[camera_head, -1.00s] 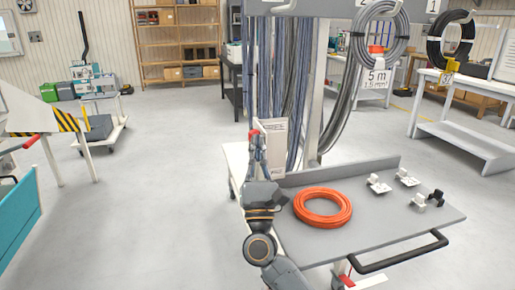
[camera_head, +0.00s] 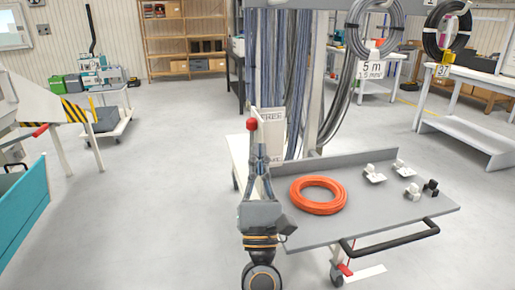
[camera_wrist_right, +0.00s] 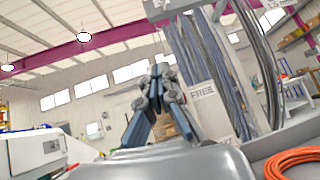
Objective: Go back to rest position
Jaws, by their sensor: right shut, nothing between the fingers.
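My right gripper (camera_head: 258,148) points up in front of the cart's left end in the head view. Its fingers are together with nothing between them. In the right wrist view the closed fingertips (camera_wrist_right: 160,72) stand against the far wall and windows. A red knob (camera_head: 251,124) shows at the fingertips; I cannot tell what it belongs to. My left gripper is not in the head view.
The grey cart (camera_head: 370,222) is right of my right gripper, with an orange cable coil (camera_head: 318,195) and several small white and black pieces. A white sign (camera_head: 271,130) stands behind the gripper. The floor (camera_head: 150,190) to the left is clear.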

